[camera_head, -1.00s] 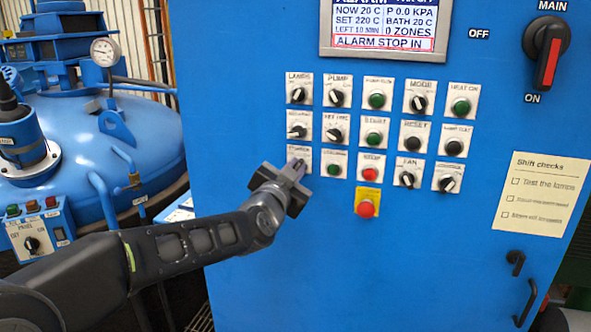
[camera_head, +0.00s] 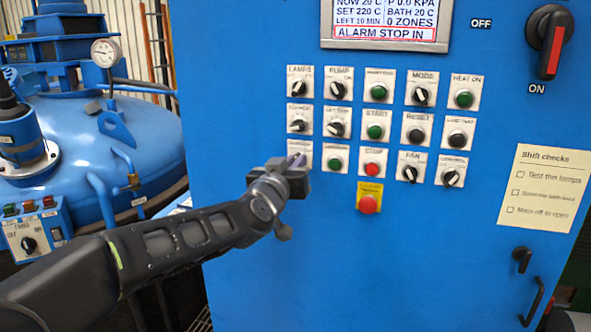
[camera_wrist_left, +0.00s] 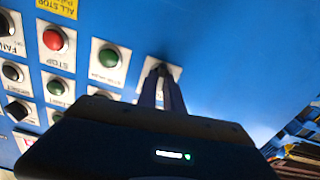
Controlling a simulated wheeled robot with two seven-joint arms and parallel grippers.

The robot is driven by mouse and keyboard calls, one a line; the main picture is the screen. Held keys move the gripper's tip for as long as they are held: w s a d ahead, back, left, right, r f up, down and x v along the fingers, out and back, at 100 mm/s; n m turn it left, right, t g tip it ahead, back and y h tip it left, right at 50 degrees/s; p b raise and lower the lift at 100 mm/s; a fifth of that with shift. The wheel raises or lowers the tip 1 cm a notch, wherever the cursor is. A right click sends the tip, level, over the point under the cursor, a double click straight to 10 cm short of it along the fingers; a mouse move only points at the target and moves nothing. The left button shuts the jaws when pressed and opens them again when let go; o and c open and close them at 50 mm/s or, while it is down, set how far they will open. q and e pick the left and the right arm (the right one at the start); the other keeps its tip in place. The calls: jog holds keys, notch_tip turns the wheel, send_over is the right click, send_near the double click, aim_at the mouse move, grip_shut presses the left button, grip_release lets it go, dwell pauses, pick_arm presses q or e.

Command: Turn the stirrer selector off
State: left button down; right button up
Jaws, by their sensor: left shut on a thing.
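The stirrer selector sits on a white label plate (camera_head: 300,149) at the left end of the third row on the blue panel. My left gripper (camera_head: 298,161) is at this plate and covers most of it in the head view. In the left wrist view the plate (camera_wrist_left: 174,70) shows at the fingertips, and my left gripper (camera_wrist_left: 161,80) is shut on the dark selector knob, which is mostly hidden between the fingers. The gripper is rolled, with its body tilted in the head view. The knob's pointing direction cannot be made out. My right gripper is not in view.
A green button (camera_head: 335,163) is just right of the selector, then a red stop button (camera_head: 372,169). A red emergency button (camera_head: 368,204) sits below. Other knobs lie above. A blue vessel (camera_head: 90,150) stands left. The panel below the controls is clear.

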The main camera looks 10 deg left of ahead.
pick_arm(q)
jog(key=n+b, duration=0.1)
jog(key=n, duration=0.3)
jog(key=shift+a+n+b, duration=0.1)
jog(key=shift+n+b, duration=0.2)
jog(key=shift+n, duration=0.1)
jog(key=c, duration=1.5)
grip_release()
jog(key=s, duration=0.7)
jog(key=shift+s+a, duration=0.25)
jog(key=shift+s, duration=0.15)
